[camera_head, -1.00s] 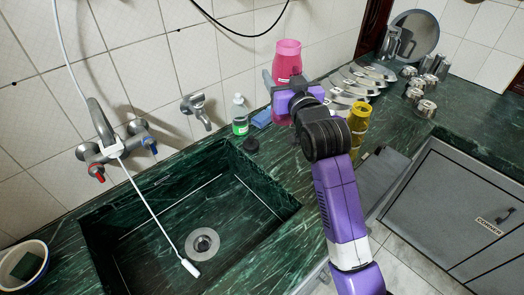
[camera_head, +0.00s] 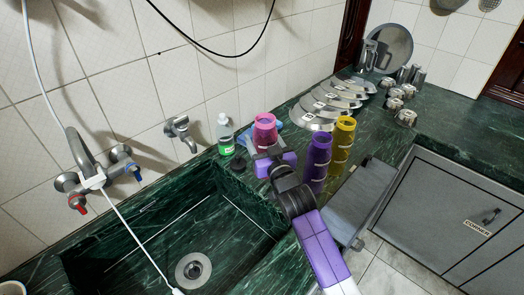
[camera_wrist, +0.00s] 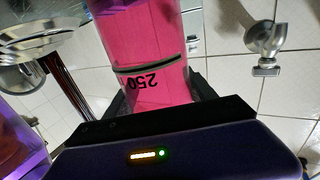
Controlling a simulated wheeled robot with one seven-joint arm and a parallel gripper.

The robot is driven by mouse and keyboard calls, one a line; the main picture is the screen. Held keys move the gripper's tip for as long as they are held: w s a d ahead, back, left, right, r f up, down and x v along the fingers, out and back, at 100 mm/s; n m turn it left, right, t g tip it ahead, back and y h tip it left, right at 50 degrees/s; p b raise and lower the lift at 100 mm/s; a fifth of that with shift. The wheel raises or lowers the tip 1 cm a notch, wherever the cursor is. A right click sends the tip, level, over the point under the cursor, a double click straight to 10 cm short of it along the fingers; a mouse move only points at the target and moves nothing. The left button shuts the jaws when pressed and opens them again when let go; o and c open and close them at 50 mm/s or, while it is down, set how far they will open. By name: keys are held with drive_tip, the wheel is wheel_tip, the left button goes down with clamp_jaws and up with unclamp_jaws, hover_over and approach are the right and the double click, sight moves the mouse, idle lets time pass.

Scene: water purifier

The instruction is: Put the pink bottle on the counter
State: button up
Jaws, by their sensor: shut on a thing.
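The pink bottle (camera_head: 265,130) is upright beside the sink's back right corner in the head view. My gripper (camera_head: 268,153) is shut on it. In the wrist view the pink bottle (camera_wrist: 150,60), with "250" marked on it, is between my dark fingers (camera_wrist: 160,100). The green marble counter (camera_head: 436,121) runs behind and to the right. The bottle's base is hidden behind my gripper, so I cannot tell whether it touches the counter.
A purple bottle (camera_head: 317,165) and a yellow bottle (camera_head: 341,143) stand close to the right of my gripper. A clear bottle with a green label (camera_head: 225,135) is to the left. The sink (camera_head: 190,235) is open at front left.

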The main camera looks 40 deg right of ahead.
sight(262, 151)
drive_tip(key=shift+f+b, duration=0.5)
drive_tip(key=shift+f, duration=1.65)
drive_tip(key=shift+f, duration=0.2)
drive_tip(key=o, duration=1.5)
drive_tip(key=shift+r, duration=0.15)
drive_tip(key=b+v, duration=0.2)
drive_tip(key=v, duration=1)
drive_tip(key=shift+r, duration=0.1)
